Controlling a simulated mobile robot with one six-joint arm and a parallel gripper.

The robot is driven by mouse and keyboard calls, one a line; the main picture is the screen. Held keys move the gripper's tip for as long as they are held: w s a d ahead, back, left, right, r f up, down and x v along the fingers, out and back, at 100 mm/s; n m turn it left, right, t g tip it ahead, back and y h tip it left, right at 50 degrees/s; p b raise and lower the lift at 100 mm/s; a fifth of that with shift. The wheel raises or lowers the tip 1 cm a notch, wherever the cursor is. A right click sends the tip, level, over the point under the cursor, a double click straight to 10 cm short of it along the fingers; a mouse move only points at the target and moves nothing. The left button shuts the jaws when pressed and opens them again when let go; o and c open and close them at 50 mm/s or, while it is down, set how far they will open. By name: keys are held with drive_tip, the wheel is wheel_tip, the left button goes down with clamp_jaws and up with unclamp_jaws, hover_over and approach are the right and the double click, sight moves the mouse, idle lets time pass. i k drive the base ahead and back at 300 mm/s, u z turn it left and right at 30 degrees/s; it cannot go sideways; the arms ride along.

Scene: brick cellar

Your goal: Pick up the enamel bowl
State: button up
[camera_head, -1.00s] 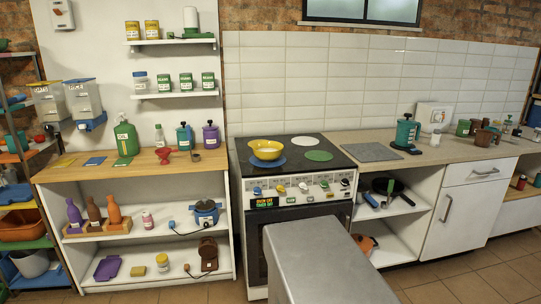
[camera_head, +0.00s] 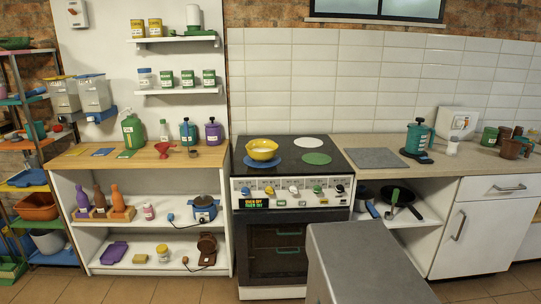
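A yellow bowl (camera_head: 262,149), which looks like the enamel bowl, stands upright on the blue disc (camera_head: 262,162) at the left of the black stove top (camera_head: 290,172). Nothing covers it. My gripper is not in view. A grey block-like part, apparently of my own body, fills the bottom right of the picture.
A white disc (camera_head: 307,142) and a green disc (camera_head: 316,158) lie beside the bowl on the stove top. A wooden counter with a green jug (camera_head: 133,131) and bottles is left of the stove. A grey mat (camera_head: 376,158) and a teal kettle-like item (camera_head: 416,138) are on the right counter.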

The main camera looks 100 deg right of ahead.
sight(259, 157)
drive_tip(key=u, duration=0.3)
drive_tip(key=k, duration=0.4)
drive_tip(key=z, duration=2.1)
drive_tip(key=i, duration=0.95)
drive_tip(key=z, duration=0.15)
drive_tip(key=k, duration=0.45)
drive_tip(key=u, duration=0.05)
